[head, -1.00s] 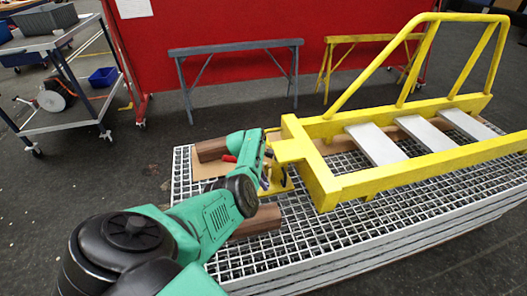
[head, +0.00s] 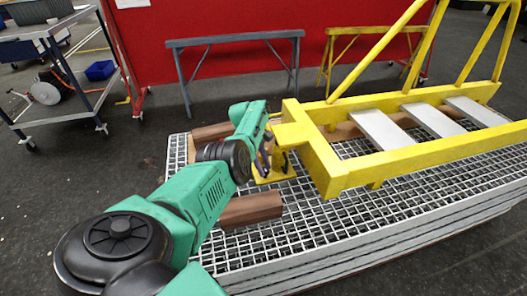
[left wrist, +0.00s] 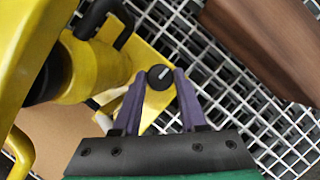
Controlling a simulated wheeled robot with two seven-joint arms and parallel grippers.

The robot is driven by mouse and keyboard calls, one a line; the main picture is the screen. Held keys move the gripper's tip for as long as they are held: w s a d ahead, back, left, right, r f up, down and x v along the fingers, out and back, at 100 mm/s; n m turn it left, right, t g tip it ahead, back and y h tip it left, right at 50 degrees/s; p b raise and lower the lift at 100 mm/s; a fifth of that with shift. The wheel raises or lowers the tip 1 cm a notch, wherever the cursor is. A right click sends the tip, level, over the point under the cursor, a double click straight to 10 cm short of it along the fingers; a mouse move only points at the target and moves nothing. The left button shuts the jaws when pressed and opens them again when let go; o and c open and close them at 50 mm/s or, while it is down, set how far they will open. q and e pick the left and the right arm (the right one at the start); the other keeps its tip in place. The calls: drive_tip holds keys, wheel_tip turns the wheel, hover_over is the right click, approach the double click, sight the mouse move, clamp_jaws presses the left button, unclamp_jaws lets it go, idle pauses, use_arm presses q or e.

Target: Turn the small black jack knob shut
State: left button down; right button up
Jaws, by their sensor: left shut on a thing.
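The small black jack knob (left wrist: 160,77) has a pale mark on its round top. It sits on the yellow jack plate (left wrist: 150,50) in the left wrist view. My left gripper (left wrist: 160,80) is shut on the knob, one purple-grey finger on each side. In the head view my left gripper (head: 265,157) is at the yellow plate (head: 275,172), beside the near left end of the yellow boom frame (head: 325,165). The knob cannot be made out there. My right gripper is not in view.
The boom rests above a grey grating platform (head: 300,240). Brown wooden blocks (head: 250,209) lie on it, one also near the gripper in the left wrist view (left wrist: 270,45). A black handle (left wrist: 103,15) stands close to the knob. A tool cart (head: 65,130) is at the left.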

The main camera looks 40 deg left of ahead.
use_arm(q)
drive_tip(key=shift+f, duration=0.1)
drive_tip(key=shift+c, duration=2.3)
unclamp_jaws()
drive_tip(key=w+p+v, duration=0.1)
drive_tip(key=v, duration=1.3)
drive_tip(key=shift+s+r, duration=0.3)
drive_tip(key=shift+s, duration=0.15)
drive_tip(key=shift+a, duration=0.15)
